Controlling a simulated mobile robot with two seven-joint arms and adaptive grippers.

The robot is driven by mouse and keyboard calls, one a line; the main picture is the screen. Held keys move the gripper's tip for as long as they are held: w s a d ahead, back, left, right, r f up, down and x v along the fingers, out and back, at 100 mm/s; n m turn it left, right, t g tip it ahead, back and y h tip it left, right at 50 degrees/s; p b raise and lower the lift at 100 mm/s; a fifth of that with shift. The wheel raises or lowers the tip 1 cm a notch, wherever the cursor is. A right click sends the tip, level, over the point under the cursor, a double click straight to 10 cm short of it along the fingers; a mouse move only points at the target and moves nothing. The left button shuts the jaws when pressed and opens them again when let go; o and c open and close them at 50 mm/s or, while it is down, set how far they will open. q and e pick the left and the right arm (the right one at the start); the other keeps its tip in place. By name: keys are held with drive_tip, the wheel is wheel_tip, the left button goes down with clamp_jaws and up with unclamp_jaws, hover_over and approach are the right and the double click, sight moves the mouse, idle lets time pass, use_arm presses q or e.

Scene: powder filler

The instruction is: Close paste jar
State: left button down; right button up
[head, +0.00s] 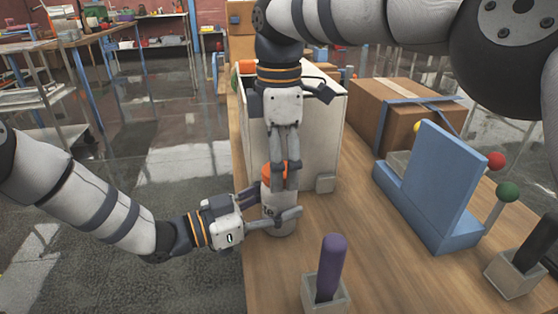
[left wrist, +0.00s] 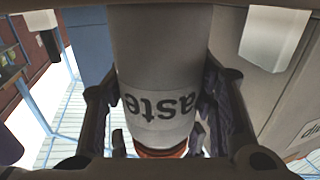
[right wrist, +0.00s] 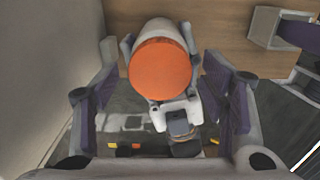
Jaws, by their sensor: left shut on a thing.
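The paste jar (head: 280,216) is a white cylinder with dark lettering, upright at the left side of the wooden table. Its orange lid (head: 272,173) sits at the jar's top; I cannot tell whether it is tight. My left gripper (head: 276,204) is shut around the jar's body from the left. In the left wrist view the jar (left wrist: 162,70) stands between the fingers, with the lid's orange edge (left wrist: 160,152) below. My right gripper (head: 285,183) points down above the lid. In the right wrist view its fingers are apart and empty, with the round lid (right wrist: 160,68) beyond them.
A large white box (head: 325,120) stands right behind the jar. A purple-handled tool (head: 332,262) stands in a small holder in front. A blue stand (head: 435,185) and a strapped cardboard box (head: 400,115) are at the right. The table between jar and blue stand is clear.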

drive_tip(key=c, duration=1.1)
drive_tip(key=m, duration=0.6)
drive_tip(key=shift+m, duration=0.3)
drive_tip(key=m, duration=0.3)
drive_tip(key=shift+m, duration=0.4)
drive_tip(key=m, duration=1)
drive_tip(key=shift+m, duration=0.4)
drive_tip(key=o, duration=1.3)
drive_tip(key=shift+c, duration=0.2)
